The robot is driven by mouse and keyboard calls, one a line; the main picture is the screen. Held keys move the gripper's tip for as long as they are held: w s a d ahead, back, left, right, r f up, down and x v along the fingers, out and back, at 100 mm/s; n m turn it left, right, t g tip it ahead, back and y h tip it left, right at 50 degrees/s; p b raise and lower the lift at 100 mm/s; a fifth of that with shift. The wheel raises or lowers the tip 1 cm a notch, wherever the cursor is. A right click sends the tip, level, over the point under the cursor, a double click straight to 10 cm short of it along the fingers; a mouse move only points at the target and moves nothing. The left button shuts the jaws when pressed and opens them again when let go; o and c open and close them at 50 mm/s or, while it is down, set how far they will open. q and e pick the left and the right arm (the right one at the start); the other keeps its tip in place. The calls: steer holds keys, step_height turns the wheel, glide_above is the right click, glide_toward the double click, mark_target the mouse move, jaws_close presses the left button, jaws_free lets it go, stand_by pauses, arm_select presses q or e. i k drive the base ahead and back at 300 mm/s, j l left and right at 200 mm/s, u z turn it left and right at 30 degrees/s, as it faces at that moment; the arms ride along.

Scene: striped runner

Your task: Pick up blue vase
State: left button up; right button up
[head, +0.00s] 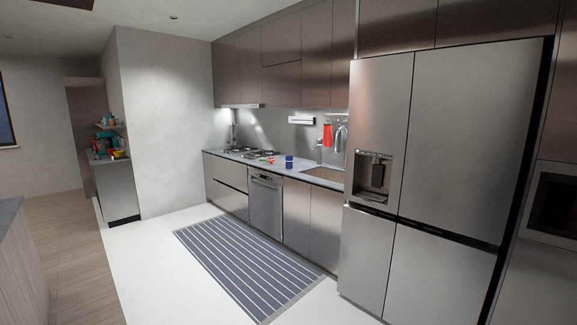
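A small blue object (289,162), which looks like the blue vase, stands upright on the far kitchen counter (306,176). It is to the left of the sink and small in the head view, so its exact shape is hard to tell. Small red items (268,160) lie on the counter just left of it. Neither of my grippers is in view.
A large steel fridge (446,150) stands at the right. A striped runner (245,265) lies on the white floor before the counter, and the floor there is clear. A grey island (18,262) edges in at left. A dishwasher (265,205) sits under the counter.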

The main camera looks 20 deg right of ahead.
mark_target(288, 160)
steer(key=i+l+z, duration=0.25)
steer(key=i, duration=0.35)
steer(key=i+z, duration=0.25)
steer(key=i, duration=0.35)
steer(key=i+z, duration=0.1)
steer(key=i, duration=0.9)
steer(key=i+j+z, duration=0.15)
steer(key=i, duration=0.85)
steer(key=i+j+z, duration=0.25)
steer(key=i+z, duration=0.2)
steer(key=i, duration=0.2)
steer(key=i+j+z, duration=0.45)
steer(key=i, duration=0.15)
steer(key=i+j+z, duration=0.45)
steer(key=j, duration=0.25)
steer(key=i+l, duration=0.05)
